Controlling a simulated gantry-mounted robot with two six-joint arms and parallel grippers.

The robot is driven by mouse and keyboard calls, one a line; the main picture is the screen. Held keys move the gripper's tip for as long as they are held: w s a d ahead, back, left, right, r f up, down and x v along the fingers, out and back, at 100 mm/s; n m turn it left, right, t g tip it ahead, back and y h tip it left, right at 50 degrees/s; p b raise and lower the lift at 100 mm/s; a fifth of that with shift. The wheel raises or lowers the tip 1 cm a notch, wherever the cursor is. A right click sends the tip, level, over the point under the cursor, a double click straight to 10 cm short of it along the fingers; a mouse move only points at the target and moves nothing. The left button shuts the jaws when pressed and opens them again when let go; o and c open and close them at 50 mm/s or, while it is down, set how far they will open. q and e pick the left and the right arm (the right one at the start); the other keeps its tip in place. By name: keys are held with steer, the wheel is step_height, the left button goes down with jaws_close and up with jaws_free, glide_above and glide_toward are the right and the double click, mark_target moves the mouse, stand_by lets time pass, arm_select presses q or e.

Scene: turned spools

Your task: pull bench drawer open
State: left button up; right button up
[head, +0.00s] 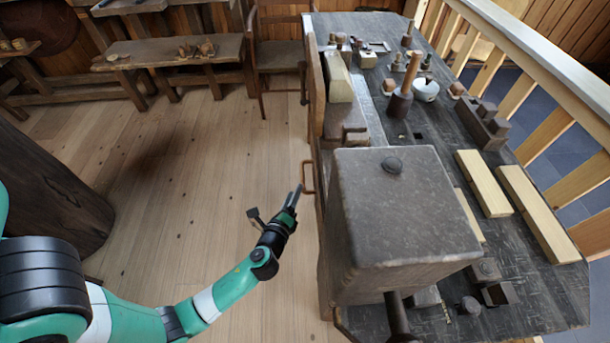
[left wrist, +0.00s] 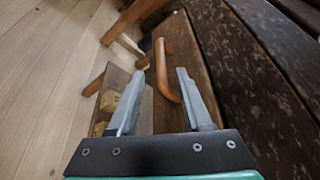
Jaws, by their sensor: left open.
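The workbench (head: 440,150) fills the right side of the head view, with its drawer side facing left. A copper-brown bar handle (head: 306,176) stands out from that side. My left gripper (head: 297,191) is open and empty, close to the handle. In the left wrist view the handle (left wrist: 166,72) shows between the open fingertips (left wrist: 161,74), nearer the right finger. I cannot tell whether a finger touches it. The dark wooden bench front (left wrist: 240,85) runs along the right of that view. The drawer's edges are not clear. My right gripper is not in view.
Small turned pieces, pale boards (head: 483,183) and a white bowl (head: 426,89) lie on top. A chair (head: 278,55) and low bench (head: 175,52) stand behind.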

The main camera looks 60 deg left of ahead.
mark_target(303, 173)
arm_select(q)
steer(key=b+x, duration=0.2)
steer(key=x, duration=0.6)
steer(key=shift+w+a, duration=0.45)
steer(key=shift+a, duration=0.05)
jaws_close()
stand_by(0.7)
